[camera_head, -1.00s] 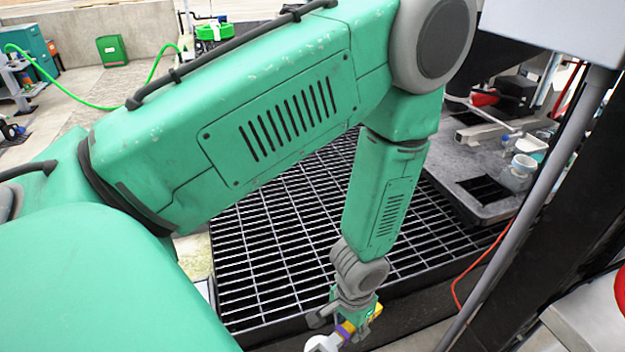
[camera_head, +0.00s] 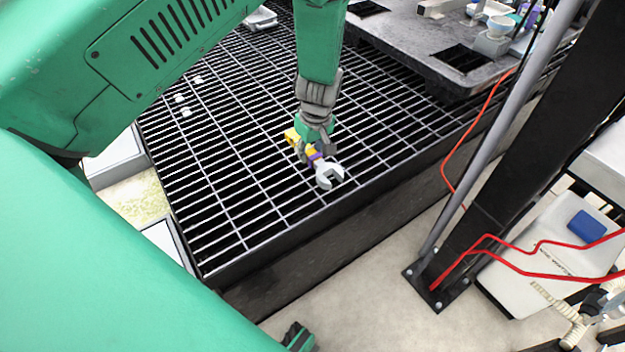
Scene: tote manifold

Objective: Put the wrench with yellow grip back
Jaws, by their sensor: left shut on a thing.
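The wrench with yellow grip (camera_head: 328,175) is in my left gripper (camera_head: 315,152), over the black grating near its front edge. Its grey open-end head points toward the lower right, with a purple band behind it. The yellow grip shows on the far side of the fingers. My left gripper is shut on the wrench; the fingers hide its middle. I cannot tell whether the wrench touches the grating. A small dark and green part at the bottom edge may belong to my right arm, but I cannot make out a right gripper.
The black grating (camera_head: 215,185) spreads around the gripper, mostly clear, with a few small white bits at left. A grey stone slab (camera_head: 415,45) with cut-outs and cups stands at the upper right. A dark post (camera_head: 500,170), grey pole and red cables (camera_head: 545,245) stand at right.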

